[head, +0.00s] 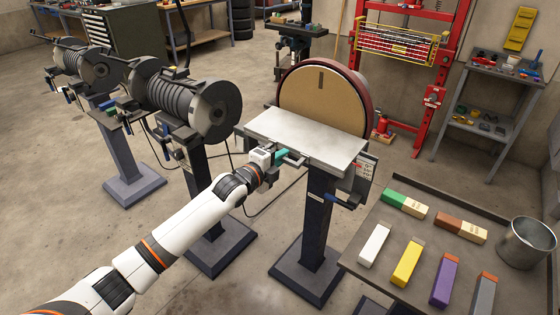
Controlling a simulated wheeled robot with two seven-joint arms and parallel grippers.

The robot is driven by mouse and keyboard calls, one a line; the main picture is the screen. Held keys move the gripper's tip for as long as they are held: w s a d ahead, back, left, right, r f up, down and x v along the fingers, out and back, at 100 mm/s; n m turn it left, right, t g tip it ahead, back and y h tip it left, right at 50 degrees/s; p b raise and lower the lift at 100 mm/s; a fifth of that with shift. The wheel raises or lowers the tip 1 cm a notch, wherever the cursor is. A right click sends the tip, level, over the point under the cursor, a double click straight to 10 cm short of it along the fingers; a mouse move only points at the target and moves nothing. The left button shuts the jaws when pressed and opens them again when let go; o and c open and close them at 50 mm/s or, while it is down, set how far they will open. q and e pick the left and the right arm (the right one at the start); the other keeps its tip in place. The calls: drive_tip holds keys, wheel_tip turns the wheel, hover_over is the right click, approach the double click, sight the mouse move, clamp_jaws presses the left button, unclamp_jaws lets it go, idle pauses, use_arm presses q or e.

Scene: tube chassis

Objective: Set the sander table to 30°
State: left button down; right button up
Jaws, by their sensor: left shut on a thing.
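The disc sander stands at the centre, with a large tan abrasive disc (322,98) in a dark red housing. Its flat grey sander table (300,138) juts out in front of the disc and looks slightly tilted; I cannot read its angle. A white and red label (366,168) sits under the table's right end, too small to read. My right gripper is out of view.
A dark bench (375,240) at the right front holds several coloured bars and a metal bucket (526,242). Two grinders on pedestals (182,98) stand to the left. A red press frame (432,95) and shelf stand behind. Cables lie on the floor.

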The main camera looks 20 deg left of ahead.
use_arm(q)
wheel_tip(320, 180, down, 8)
drive_tip(key=w+t+b, duration=0.1)
drive_tip(key=w+b, duration=0.1)
drive_tip(key=b, duration=0.7)
drive_tip(key=shift+w+d+t+h, duration=0.3)
drive_tip(key=shift+d+t+h, duration=0.1)
drive_tip(key=shift+d, duration=0.05)
drive_tip(key=c, duration=1.5)
unclamp_jaws()
drive_tip(key=shift+w+f, duration=0.1)
drive_tip(key=shift+c, duration=0.2)
drive_tip(key=v, duration=1.2)
